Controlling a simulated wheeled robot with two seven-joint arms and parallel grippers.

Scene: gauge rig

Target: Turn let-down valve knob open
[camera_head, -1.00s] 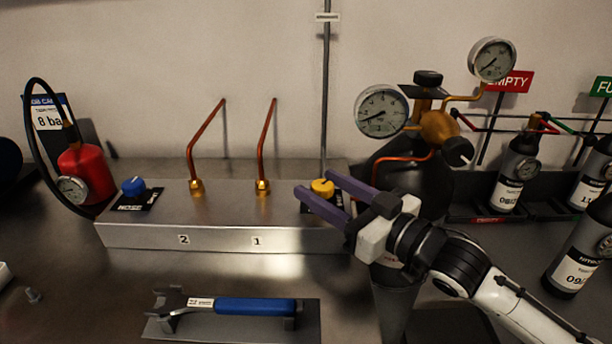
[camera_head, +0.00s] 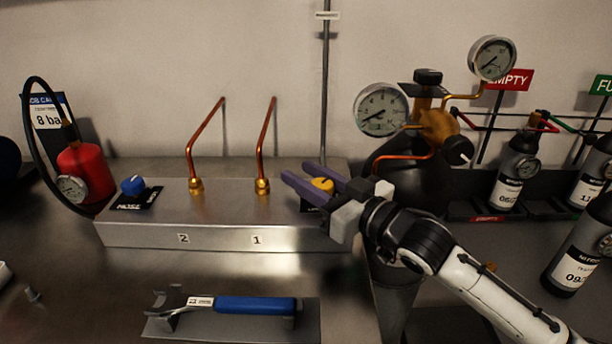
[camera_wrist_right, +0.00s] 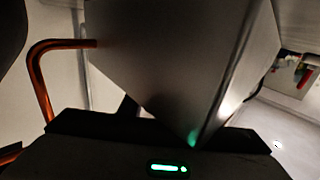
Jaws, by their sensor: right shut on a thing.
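A yellow knob (camera_head: 322,185) sits at the right end of the steel manifold block (camera_head: 215,237) in the head view. It has a dark mark on top, and the dark label plate beside it is mostly hidden. My right gripper (camera_head: 303,174) comes in from the right, with one purple finger on each side of the knob, shut on it. In the right wrist view a large grey body fills the middle and the knob cannot be made out. My left gripper is not in view.
A blue knob (camera_head: 133,186) is at the block's left end. Two copper pipes (camera_head: 262,150) rise from it. A black vessel with gauges (camera_head: 381,109) stands close behind my right gripper.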

